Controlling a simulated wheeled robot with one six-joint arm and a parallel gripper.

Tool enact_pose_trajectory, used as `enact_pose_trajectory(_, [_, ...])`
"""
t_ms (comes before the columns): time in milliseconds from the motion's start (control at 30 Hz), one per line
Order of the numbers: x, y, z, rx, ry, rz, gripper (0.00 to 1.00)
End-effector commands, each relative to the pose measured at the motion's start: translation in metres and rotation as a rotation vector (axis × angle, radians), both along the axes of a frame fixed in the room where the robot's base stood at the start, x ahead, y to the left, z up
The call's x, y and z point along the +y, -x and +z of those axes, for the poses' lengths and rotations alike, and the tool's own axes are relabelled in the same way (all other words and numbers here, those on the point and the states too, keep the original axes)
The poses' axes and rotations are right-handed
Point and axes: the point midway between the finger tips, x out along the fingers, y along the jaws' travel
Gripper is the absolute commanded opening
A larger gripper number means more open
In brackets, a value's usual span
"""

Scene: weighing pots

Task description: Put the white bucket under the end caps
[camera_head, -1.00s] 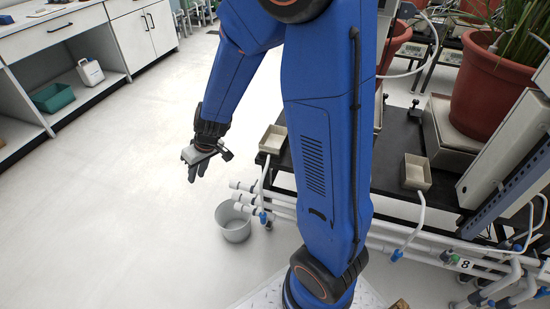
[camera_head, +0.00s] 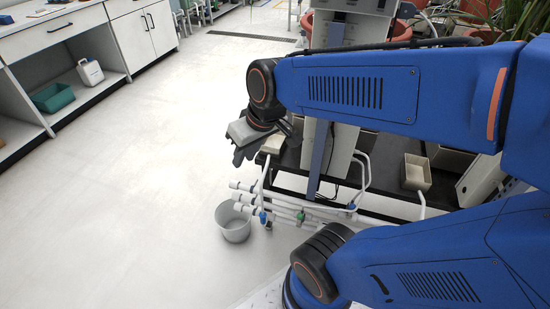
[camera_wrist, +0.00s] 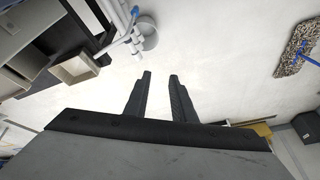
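The white bucket (camera_head: 234,225) stands upright on the floor, close to the ends of the white pipes; it also shows in the wrist view (camera_wrist: 149,36). The end caps (camera_head: 238,196) are on the left ends of the pipes. The lowest cap overlaps the bucket's rim in the head view; I cannot tell how far it reaches over the opening. My gripper (camera_head: 240,157) is in the air, above the bucket in the picture and apart from it. In the wrist view its two dark fingers (camera_wrist: 160,75) are separated with nothing between them.
A black bench (camera_head: 393,191) with beige trays (camera_head: 417,172) stands right of the pipes. In the wrist view a tray (camera_wrist: 75,68) lies left of the fingers and a mop (camera_wrist: 297,50) at the right. The floor left of the bucket is clear.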

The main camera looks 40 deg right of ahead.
Motion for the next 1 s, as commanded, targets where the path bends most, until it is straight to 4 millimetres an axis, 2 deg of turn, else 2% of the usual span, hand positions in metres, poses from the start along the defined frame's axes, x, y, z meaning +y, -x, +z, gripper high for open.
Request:
enact_pose_trajectory(33, [-0.007,0.013,0.006,-0.012,0.013,-0.019,0.23])
enact_pose_trajectory(200, [-0.026,0.048,0.017,-0.025,0.055,-0.085,0.23])
enact_pose_trajectory(400, [-0.039,0.070,0.022,-0.033,0.083,-0.135,0.23])
enact_pose_trajectory(1000, [-0.041,0.074,0.023,-0.034,0.087,-0.143,0.23])
